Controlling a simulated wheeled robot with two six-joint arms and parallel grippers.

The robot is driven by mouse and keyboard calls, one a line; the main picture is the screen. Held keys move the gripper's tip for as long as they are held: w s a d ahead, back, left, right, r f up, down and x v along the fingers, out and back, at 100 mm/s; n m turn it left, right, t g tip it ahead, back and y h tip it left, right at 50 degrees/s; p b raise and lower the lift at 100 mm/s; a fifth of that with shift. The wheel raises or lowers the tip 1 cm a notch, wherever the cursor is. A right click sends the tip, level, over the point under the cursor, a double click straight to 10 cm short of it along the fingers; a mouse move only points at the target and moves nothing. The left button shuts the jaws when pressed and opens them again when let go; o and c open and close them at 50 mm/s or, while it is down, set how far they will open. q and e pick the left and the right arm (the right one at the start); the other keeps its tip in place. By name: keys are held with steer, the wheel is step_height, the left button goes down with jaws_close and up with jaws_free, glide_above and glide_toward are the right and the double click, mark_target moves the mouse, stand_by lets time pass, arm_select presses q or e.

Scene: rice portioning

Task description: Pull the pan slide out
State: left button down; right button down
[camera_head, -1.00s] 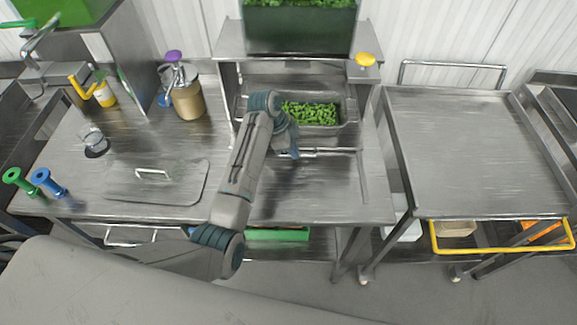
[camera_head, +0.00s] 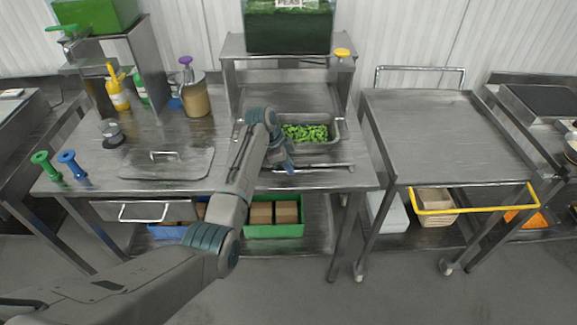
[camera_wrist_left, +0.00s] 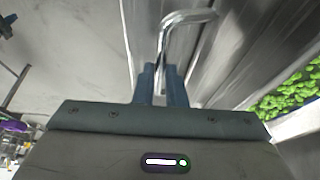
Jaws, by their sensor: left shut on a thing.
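The pan slide stands under the hopper shelf, with its metal handle bar (camera_head: 325,168) just behind the table's front edge. A steel pan (camera_head: 338,130) holding green pieces (camera_head: 305,132) sits behind the bar, partly covered by my arm. My left gripper (camera_head: 286,165) reaches down to the left part of the bar. In the left wrist view, the fingers (camera_wrist_left: 160,85) are shut on the bent metal handle (camera_wrist_left: 172,38), and green pieces show at the right edge. My right gripper is out of view.
A flat steel lid (camera_head: 190,163) with a handle lies left on the table. Bottles and a tan container (camera_head: 195,100) stand behind it. Bare floor lies in front of the table.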

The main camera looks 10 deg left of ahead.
arm_select(q)
steer(key=shift+s, duration=0.1)
stand_by(0.3)
steer(key=c, duration=1.5)
jaws_free()
steer(key=b+v, duration=0.3)
steer(key=v, duration=0.7)
steer(key=shift+a+r, duration=0.25)
steer(key=shift+r, duration=0.15)
